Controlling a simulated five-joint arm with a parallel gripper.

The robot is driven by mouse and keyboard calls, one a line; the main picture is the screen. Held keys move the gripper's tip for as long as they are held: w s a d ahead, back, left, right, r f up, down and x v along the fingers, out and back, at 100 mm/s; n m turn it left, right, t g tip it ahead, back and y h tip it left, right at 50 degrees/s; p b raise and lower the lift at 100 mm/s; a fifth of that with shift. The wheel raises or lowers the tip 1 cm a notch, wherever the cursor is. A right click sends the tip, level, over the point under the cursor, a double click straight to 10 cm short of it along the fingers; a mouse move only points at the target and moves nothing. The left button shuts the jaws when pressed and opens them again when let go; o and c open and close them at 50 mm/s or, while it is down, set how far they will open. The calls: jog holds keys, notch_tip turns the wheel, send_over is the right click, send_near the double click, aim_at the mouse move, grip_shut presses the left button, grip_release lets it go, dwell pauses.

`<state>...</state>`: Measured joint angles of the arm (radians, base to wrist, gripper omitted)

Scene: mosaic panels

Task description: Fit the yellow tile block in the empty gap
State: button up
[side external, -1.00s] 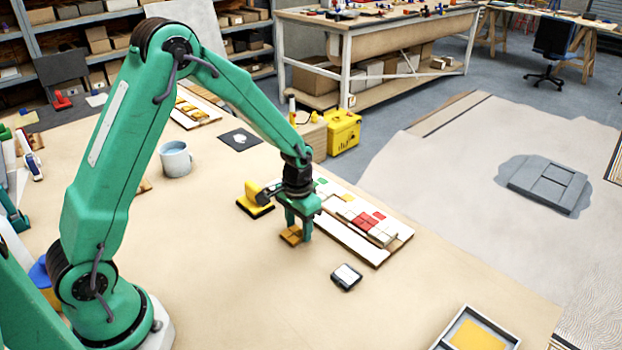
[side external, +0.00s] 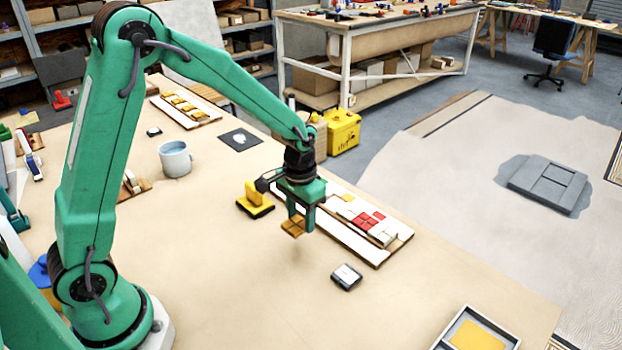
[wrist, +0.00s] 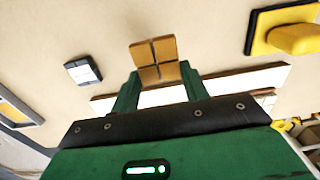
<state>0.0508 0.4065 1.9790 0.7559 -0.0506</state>
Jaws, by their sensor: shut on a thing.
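The yellow tile block (side external: 293,227), an orange-yellow square of four small tiles, is held between the fingers of my gripper (side external: 300,222), a little above the table. In the wrist view the block (wrist: 153,50) is between the tips of my gripper (wrist: 158,80). The mosaic panel (side external: 365,256), a pale board with wooden edges, lies just behind and right of my gripper. White and red tiles (side external: 369,219) sit on its right part. My gripper hides part of the panel's left side. I cannot make out the empty gap.
A yellow-handled float tool (side external: 255,202) stands left of my gripper. A small dark box with a pale top (side external: 346,277) lies in front of the panel. The front middle of the table is clear.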

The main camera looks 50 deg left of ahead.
jog(key=s+d+r, duration=0.4)
jog(key=d+r, duration=0.1)
jog(key=d, duration=0.2)
jog(key=shift+s+d, duration=0.2)
jog(key=shift+d, duration=0.05)
jog(key=shift+r, duration=0.1)
jog(key=w+a+n, duration=0.6)
jog(key=w+n, duration=0.3)
jog(key=w+a+n, duration=0.5)
jog(key=w+n, duration=0.4)
jog(key=shift+w+a, duration=0.2)
jog(key=shift+a, duration=0.15)
jog(key=shift+f, duration=0.4)
jog(key=shift+f, duration=2.65)
